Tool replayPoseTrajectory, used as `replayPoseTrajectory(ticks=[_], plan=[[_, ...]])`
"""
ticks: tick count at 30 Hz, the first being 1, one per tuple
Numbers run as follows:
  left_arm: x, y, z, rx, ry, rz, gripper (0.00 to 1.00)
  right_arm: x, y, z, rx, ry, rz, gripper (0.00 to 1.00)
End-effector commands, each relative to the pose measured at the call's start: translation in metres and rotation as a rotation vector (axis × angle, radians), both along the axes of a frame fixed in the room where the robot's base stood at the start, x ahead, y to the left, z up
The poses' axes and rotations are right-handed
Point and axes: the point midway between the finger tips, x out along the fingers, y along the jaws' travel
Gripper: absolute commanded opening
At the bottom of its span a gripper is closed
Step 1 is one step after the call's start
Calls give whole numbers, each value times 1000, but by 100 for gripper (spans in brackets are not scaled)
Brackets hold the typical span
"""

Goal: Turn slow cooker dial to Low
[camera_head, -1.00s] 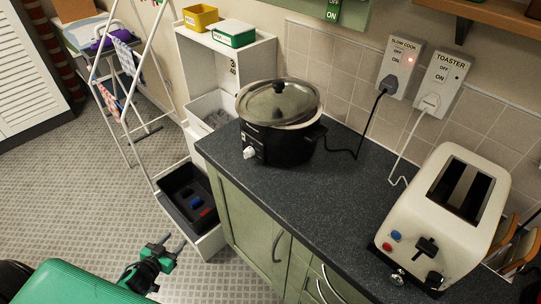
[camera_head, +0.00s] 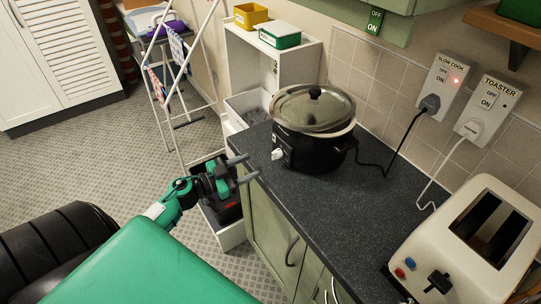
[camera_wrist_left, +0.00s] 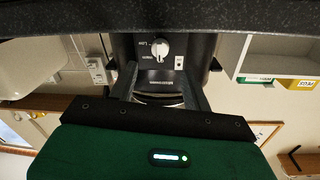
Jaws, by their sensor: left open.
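The black slow cooker (camera_head: 312,152) with a glass lid (camera_head: 313,108) stands on the dark counter. Its white dial (camera_head: 278,154) is low on the front. In the left wrist view, which looks upside down, the dial (camera_wrist_left: 160,48) shows with small lettering around it; I cannot tell its setting. My left gripper (camera_head: 252,167) is open and empty at the counter's left edge, its two fingers pointing at the dial with a gap between. In the left wrist view the open fingers (camera_wrist_left: 160,72) lie either side of the cooker's front, apart from the dial. My right gripper is out of view.
A cream toaster (camera_head: 470,240) stands on the counter (camera_head: 330,225) at the right. The slow cooker's plug is in a wall socket (camera_head: 442,85) with a red light. A white shelf unit (camera_head: 290,62) and a drying rack (camera_head: 180,90) are behind left.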

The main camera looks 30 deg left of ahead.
Motion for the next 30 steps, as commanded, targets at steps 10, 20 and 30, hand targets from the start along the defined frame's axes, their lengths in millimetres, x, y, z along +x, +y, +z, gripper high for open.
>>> replayPoseTrajectory(ticks=[10, 20, 30], plan=[[50, -24, 2, -1, -1, 2, 49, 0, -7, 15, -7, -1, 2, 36], [74, -36, 0, 0, 1, 1, 49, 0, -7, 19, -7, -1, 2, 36], [75, -36, -1, 0, 1, 1, 41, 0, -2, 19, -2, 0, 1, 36]])
